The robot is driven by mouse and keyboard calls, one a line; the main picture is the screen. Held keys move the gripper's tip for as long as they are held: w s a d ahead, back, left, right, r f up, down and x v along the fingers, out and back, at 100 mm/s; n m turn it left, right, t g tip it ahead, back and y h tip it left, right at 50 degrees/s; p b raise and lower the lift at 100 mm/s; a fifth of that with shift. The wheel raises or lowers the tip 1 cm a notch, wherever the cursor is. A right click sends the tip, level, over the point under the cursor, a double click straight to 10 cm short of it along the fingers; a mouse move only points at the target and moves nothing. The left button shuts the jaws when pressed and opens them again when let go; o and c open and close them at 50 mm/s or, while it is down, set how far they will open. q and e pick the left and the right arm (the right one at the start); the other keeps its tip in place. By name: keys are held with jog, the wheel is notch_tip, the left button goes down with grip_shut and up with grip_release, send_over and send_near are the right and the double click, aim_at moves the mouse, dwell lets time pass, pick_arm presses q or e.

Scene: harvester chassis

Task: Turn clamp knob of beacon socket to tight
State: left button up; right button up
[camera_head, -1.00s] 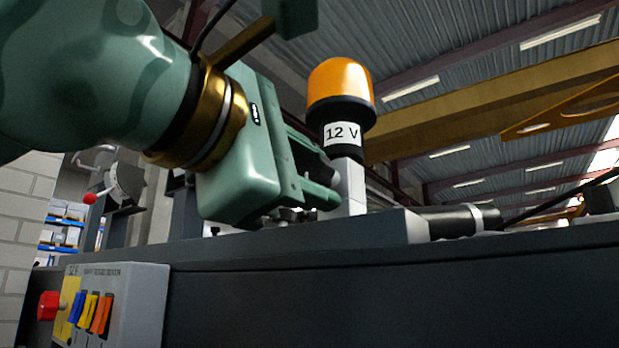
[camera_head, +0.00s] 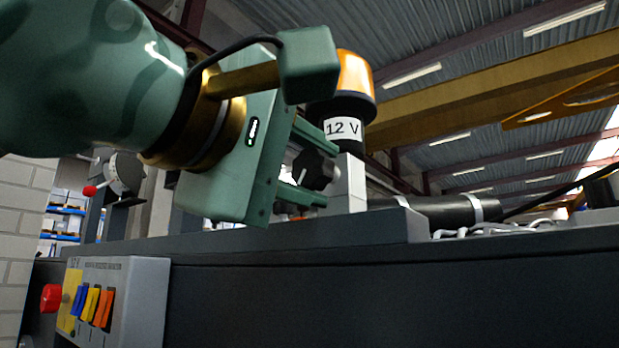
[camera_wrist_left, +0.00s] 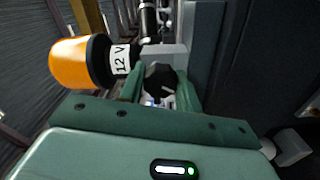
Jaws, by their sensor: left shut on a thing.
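The orange beacon (camera_head: 355,75) with a black base and a "12 V" label stands upright on a light grey socket block (camera_head: 350,182). The black lobed clamp knob (camera_head: 316,169) sits on the left side of the socket. My left gripper (camera_head: 314,168) is shut on the knob, with one finger above it and one below. In the left wrist view the knob (camera_wrist_left: 160,80) lies between the two green fingers, and the beacon (camera_wrist_left: 82,63) lies to the left. A pointer or tightness mark on the knob is too small to read. My right gripper is not in view.
A dark chassis edge (camera_head: 380,270) runs across below the socket. A grey control box (camera_head: 140,295) with coloured switches and a red button (camera_head: 51,298) is at the lower left. A dark cylinder (camera_head: 440,210) and chain links lie to the right of the socket.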

pick_arm(q)
jog(key=shift+f, duration=0.1)
jog(key=o, duration=1)
jog(key=shift+c, duration=0.2)
jog(key=v, duration=1.6)
jog(key=shift+s+b, duration=0.2)
jog(key=shift+b, duration=0.2)
jog(key=shift+a, duration=0.1)
